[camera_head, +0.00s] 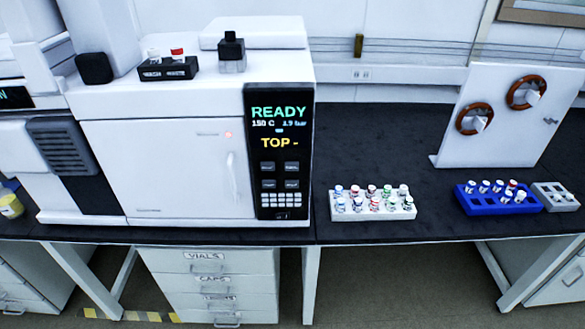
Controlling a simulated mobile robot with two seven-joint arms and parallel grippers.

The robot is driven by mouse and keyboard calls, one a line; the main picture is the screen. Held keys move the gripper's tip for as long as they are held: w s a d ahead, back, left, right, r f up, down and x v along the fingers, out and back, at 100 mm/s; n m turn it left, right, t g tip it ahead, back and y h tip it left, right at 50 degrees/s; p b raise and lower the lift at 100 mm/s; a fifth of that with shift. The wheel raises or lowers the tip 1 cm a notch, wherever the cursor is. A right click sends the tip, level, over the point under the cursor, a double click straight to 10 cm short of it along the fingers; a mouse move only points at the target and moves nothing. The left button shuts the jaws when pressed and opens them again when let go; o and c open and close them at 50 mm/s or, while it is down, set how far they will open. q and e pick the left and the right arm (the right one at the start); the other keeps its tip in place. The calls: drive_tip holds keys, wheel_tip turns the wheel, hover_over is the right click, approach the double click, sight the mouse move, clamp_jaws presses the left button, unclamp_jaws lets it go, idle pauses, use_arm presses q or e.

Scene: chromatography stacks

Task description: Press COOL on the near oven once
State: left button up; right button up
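A white oven (150,170) stands on the black bench at the left, its door shut and a small red light lit on the door. Its black control panel (279,150) reads READY, 150 C, 1.9 bar and "TOP -". Below the text are small dark buttons (279,176) in two rows, with a pale keypad (279,199) under them. The button labels are too small to read, so I cannot tell which one is COOL. Neither of my grippers is in view.
Part of another unit with a display (14,97) shows at the left edge. A white vial rack (372,215), a blue rack (480,208), a grey rack (568,205) and a white panel (465,150) with two brown rings stand to the right. The air before the control panel is clear.

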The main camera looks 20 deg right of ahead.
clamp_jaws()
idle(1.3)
